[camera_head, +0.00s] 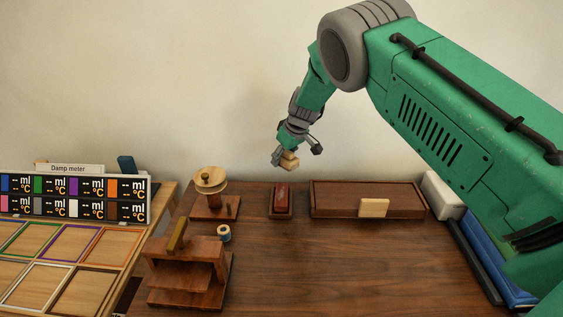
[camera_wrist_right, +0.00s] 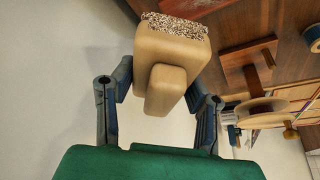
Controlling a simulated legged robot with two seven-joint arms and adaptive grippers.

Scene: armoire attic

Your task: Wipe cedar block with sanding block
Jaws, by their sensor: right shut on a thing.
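My right gripper (camera_head: 297,153) is shut on the sanding block (camera_head: 288,161), held in the air above the back of the table. In the right wrist view the sanding block (camera_wrist_right: 172,58) is a tan block with a knob and a speckled, gritty face, set between the two fingers. A reddish-brown block (camera_head: 282,192), which looks like the cedar block, lies in a small dark tray (camera_head: 281,215) on the table below. The sanding block is apart from it. My left gripper is not in view.
A long brown box (camera_head: 335,200) with a pale block (camera_head: 374,208) at its front stands right of the tray. A wooden spool stand (camera_head: 211,202), a small spool (camera_head: 224,233) and a wooden stand (camera_head: 190,275) are left. The table's front middle is clear.

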